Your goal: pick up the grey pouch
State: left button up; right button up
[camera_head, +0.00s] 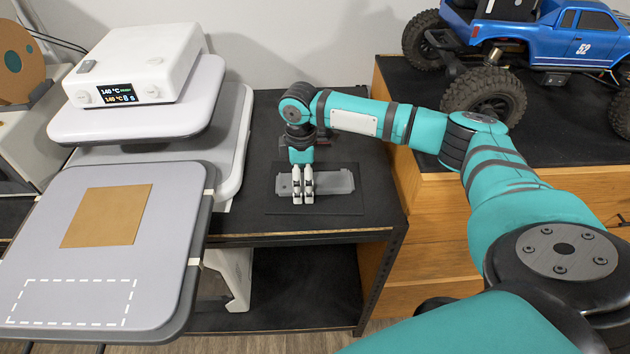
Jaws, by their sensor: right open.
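The grey pouch (338,182) appears to be the flat grey piece on a dark square mat (340,204) on the black table. Whether the fingertips touch the pouch cannot be told. The pouch shows on both sides of the fingers. My left gripper is not in view.
A white heat press (140,122) with a lit display stands left of the mat. Its grey lower plate (160,280) holds a tan square (107,216). A blue RC crawler (580,35) stands on the wooden cabinet (440,240) at right. Bare black tabletop (255,222) surrounds the mat.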

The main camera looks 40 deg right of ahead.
jog(key=c, duration=1.3)
